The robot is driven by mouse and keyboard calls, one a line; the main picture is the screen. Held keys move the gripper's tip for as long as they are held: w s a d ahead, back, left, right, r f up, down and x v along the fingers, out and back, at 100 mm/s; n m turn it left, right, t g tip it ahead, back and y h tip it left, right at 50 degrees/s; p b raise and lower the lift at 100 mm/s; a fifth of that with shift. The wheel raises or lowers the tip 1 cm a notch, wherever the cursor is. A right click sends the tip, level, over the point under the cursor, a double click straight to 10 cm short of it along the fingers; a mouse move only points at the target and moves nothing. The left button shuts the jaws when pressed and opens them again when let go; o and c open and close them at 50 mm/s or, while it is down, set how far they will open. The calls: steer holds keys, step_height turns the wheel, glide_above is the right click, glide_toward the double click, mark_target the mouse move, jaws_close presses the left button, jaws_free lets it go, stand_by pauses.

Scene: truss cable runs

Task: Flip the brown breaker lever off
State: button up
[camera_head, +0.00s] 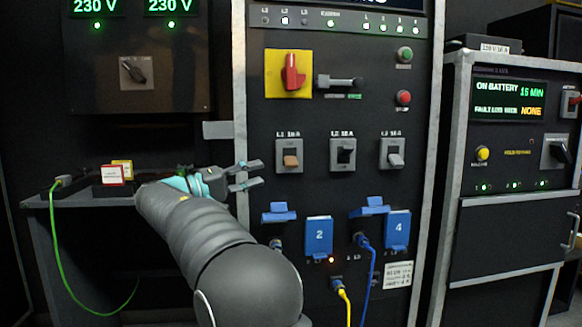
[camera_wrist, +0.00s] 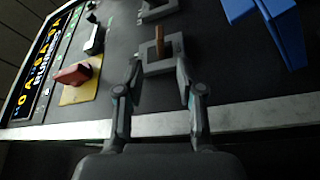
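The brown breaker lever (camera_head: 291,161) is the leftmost of a row of three on the middle panel, in a grey housing under a label reading L1. It also shows in the wrist view (camera_wrist: 160,42), standing out from its housing. I cannot tell whether it is on or off. My gripper (camera_head: 257,174) is at the panel's left edge, just left of and slightly below the lever. In the wrist view my gripper (camera_wrist: 159,72) is open and empty. Its fingers point toward the housing, with the lever between their lines but beyond the tips.
The black lever (camera_head: 344,157) and grey lever (camera_head: 395,159) are to the right. A red rotary switch (camera_head: 291,74) on a yellow plate is above. Below are blue socket covers (camera_head: 318,234) and plugged cables (camera_head: 365,265). The metal frame post (camera_head: 239,105) runs along the panel's left edge.

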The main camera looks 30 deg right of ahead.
mark_target(292, 162)
steer(key=d, duration=0.3)
steer(key=d+r, duration=0.1)
steer(key=d, duration=0.3)
steer(key=w+d, duration=0.1)
steer(key=d, duration=0.3)
steer(key=shift+r, duration=0.2)
jaws_close()
